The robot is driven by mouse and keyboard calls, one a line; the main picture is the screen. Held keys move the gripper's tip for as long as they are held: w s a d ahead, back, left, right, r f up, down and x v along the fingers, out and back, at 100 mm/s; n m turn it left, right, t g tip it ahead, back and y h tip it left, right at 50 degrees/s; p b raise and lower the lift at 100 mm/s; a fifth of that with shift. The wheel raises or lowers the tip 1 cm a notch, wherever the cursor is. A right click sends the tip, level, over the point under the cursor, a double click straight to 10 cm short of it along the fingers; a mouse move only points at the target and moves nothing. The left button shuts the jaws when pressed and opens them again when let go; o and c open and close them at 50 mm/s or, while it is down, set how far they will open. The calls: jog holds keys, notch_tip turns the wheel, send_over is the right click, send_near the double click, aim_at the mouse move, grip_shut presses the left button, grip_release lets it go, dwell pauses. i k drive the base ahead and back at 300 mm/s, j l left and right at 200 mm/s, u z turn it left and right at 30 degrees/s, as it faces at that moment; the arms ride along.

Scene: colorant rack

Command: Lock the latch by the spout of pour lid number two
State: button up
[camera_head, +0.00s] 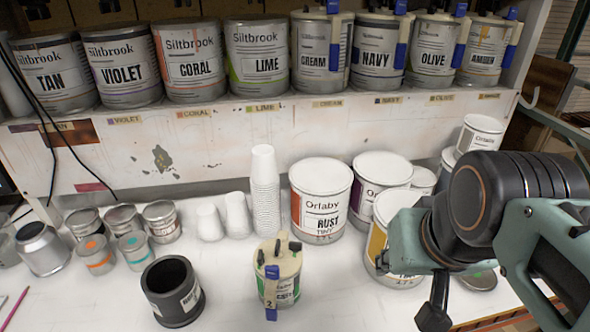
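A small can (289,293) with a green-edged label stands at the front middle of the white bench. A cream pour lid (284,259) sits on it, with several dark upright pieces on top. A blue strip (271,293) hangs down the lid's front; a "2" shows on it. I cannot tell which dark piece is the latch by the spout, nor whether it is locked. My arm comes in from the right. A dark part at its lower end, which seems to be my gripper (434,312), is right of the can and apart from it. Its fingers cannot be made out.
Behind the lidded can stand a RUST can (320,200), other white-lidded cans and a stack of white cups (265,185). A black cylinder (172,290) and small tins stand left. A shelf (240,125) of Siltbrook cans runs along the back. Bench between can and arm is clear.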

aim_at(295, 246)
jog(key=u, duration=0.7)
jog(key=k+j+z, duration=0.1)
jog(key=j+z, duration=0.15)
